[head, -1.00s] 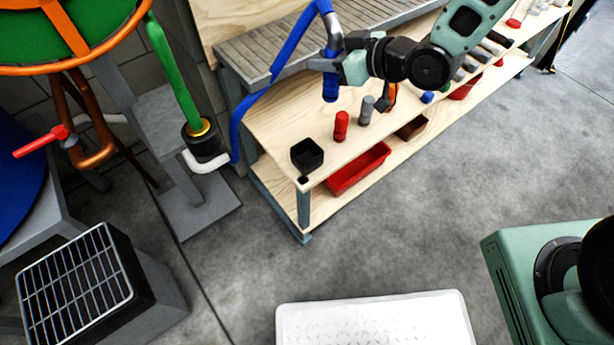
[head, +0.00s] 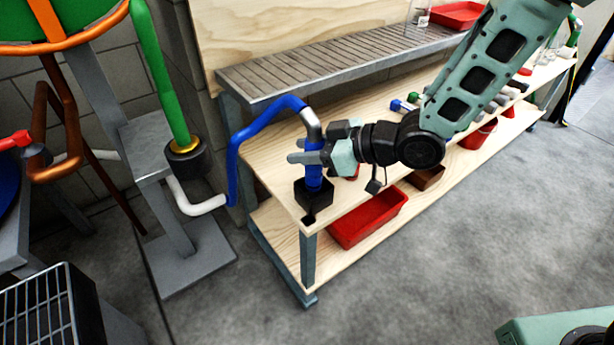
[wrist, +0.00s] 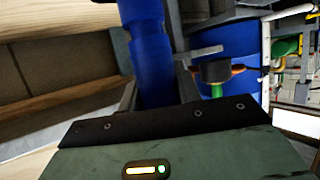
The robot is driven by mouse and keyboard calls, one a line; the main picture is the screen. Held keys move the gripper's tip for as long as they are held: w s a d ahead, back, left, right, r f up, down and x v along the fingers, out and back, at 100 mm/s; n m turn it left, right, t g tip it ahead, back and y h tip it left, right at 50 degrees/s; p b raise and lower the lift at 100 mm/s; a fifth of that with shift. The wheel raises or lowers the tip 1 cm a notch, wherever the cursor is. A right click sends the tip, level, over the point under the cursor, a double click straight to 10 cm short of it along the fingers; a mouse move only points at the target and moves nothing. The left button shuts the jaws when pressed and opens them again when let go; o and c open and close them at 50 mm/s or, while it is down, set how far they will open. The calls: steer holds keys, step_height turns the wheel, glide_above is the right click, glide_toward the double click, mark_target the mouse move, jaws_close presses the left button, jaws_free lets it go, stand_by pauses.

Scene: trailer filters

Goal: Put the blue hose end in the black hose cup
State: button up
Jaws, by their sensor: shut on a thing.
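The blue hose (head: 257,126) arches from the left down to its end at the corner of the wooden shelf. My gripper (head: 306,152) is shut on the blue hose end (head: 313,178), just below a grey metal collar. The hose end points down, close to upright, with its lower tip at the opening of the black hose cup (head: 314,203). Whether the tip is inside the cup or just in front of or above it is hard to tell. In the wrist view the blue hose end (wrist: 151,62) stands between the fingers; the cup is not visible there.
The black cup stands near the front left corner of the wooden shelf (head: 262,152). A red bin (head: 368,218) sits on the lower shelf. A green hose (head: 152,70) and a white pipe (head: 196,203) are to the left. Slatted bench (head: 300,75) above.

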mark_target(306, 167)
steer(key=shift+f+b, duration=0.85)
steer(key=shift+f, duration=1.2)
steer(key=shift+f, duration=0.1)
steer(key=o, duration=1)
steer(key=shift+o, duration=0.2)
